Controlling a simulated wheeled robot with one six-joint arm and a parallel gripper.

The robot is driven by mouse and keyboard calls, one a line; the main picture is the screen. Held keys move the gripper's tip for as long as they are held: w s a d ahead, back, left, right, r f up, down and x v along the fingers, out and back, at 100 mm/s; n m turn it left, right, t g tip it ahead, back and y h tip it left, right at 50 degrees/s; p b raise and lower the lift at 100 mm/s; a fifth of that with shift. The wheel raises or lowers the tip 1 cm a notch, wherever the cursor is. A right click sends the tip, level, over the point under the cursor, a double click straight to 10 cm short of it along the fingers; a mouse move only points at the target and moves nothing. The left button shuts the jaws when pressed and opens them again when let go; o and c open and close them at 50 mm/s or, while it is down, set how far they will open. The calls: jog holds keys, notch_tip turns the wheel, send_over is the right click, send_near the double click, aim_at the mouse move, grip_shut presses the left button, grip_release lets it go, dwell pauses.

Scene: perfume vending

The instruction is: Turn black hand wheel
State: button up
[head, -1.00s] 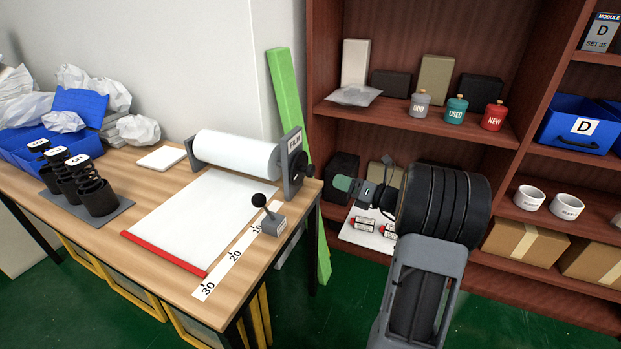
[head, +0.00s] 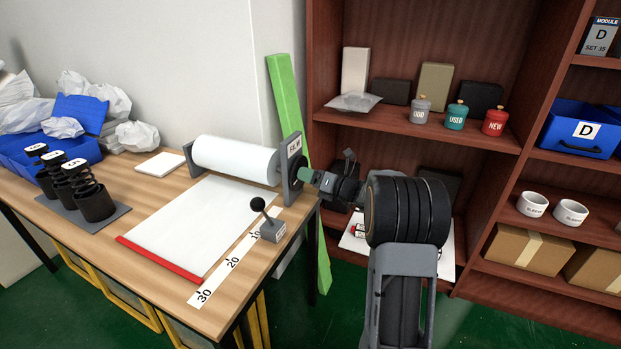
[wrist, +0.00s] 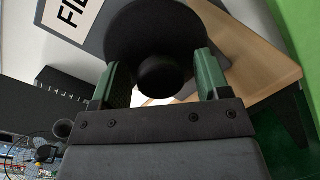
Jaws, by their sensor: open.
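The black hand wheel (wrist: 155,28) fills the top middle of the wrist view, with a round black knob (wrist: 160,77) at its centre facing me. My gripper (wrist: 157,64) is open, its two green fingers on either side of the knob with gaps between. In the head view, my gripper (head: 306,174) is at the wheel side of the film roll stand (head: 291,168) and hides most of the wheel. I cannot tell whether the fingers touch the wheel disc.
The white film roll (head: 235,160) lies left of the stand, its sheet ending at a red bar (head: 172,259). A green post (head: 286,105) rises behind. Shelves (head: 410,124) with jars stand to the right.

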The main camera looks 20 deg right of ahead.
jog(key=shift+c, duration=0.3)
jog(key=c, duration=0.9)
jog(key=shift+o, duration=0.2)
jog(key=shift+f, duration=0.1)
